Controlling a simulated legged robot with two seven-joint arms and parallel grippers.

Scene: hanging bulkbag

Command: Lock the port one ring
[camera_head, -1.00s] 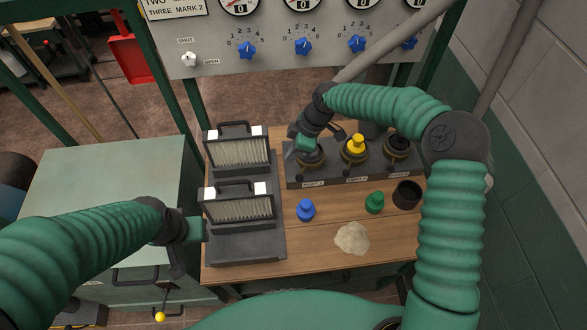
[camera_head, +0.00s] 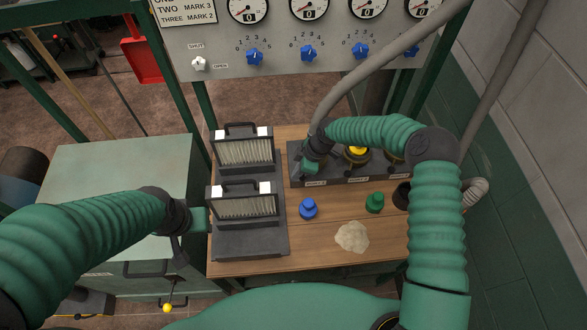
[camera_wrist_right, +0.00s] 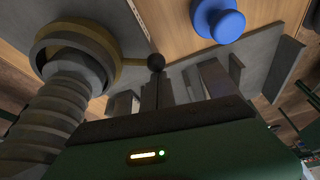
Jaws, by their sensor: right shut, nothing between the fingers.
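The port one ring (camera_wrist_right: 95,40) is a dark and brass collar around the foot of a ribbed grey hose (camera_wrist_right: 50,115). In the right wrist view a thin brass lever runs from it to a black ball knob (camera_wrist_right: 156,62). My right gripper (camera_wrist_right: 157,92) is shut and empty, its tips close by the knob; I cannot tell if they touch. In the head view my right gripper (camera_head: 309,168) is over the left end of the port block (camera_head: 332,178) and hides port one. My left gripper (camera_head: 203,220) is beside the front filter (camera_head: 243,207); its jaws are unclear.
A yellow plug (camera_head: 357,150) sits in the middle port. A blue plug (camera_head: 308,209), a green plug (camera_head: 374,202), a black cup (camera_head: 402,195) and a pale lump (camera_head: 351,237) are on the wooden table (camera_head: 310,250). The gauge panel (camera_head: 225,65) stands behind.

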